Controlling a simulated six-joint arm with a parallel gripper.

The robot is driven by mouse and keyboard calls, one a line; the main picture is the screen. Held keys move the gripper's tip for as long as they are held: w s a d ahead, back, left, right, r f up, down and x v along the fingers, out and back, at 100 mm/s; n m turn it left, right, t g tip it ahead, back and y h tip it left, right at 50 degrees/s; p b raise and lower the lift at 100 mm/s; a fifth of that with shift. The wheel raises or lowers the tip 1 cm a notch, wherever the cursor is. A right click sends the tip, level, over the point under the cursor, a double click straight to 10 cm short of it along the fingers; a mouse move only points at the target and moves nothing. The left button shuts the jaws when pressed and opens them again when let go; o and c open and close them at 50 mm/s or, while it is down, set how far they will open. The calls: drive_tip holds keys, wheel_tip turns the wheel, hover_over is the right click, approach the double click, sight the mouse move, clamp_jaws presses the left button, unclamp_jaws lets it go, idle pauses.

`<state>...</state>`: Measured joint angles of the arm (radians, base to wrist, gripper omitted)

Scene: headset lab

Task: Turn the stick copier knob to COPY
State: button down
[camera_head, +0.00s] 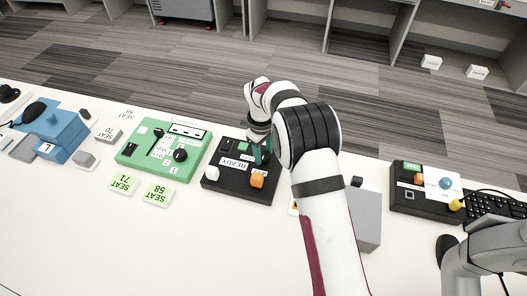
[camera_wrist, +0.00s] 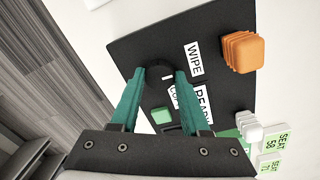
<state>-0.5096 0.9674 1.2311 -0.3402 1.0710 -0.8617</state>
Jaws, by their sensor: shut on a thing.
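The stick copier is a black panel (camera_head: 231,181) on the white table, with a READY label (camera_head: 236,163). It fills much of the wrist view (camera_wrist: 150,42). Its dark round knob (camera_wrist: 158,72) sits between the teal fingertips of my gripper (camera_wrist: 160,76), which are shut on it. The WIPE label (camera_wrist: 194,58) is right of the knob. A small, partly covered label (camera_wrist: 173,97), perhaps COPY, lies just below the knob. Which way the knob points cannot be told. In the head view, my gripper (camera_head: 261,153) is over the panel's upper right, and my wrist hides the knob.
An orange block-like control (camera_head: 257,180) and a white one (camera_head: 212,173) stand on the panel. A green panel (camera_head: 135,155) is to its left. A grey box (camera_head: 366,218) and another black panel (camera_head: 408,202) are to the right. The table's front is clear.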

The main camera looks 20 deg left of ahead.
drive_tip(key=shift+m, duration=0.3)
drive_tip(key=m, duration=0.6)
drive_tip(key=shift+m, duration=0.4)
drive_tip(key=m, duration=0.6)
drive_tip(key=shift+w+g, duration=0.1)
drive_tip(key=shift+g, duration=0.2)
drive_tip(key=shift+m, duration=0.4)
drive_tip(key=shift+c, duration=1.9)
unclamp_jaws()
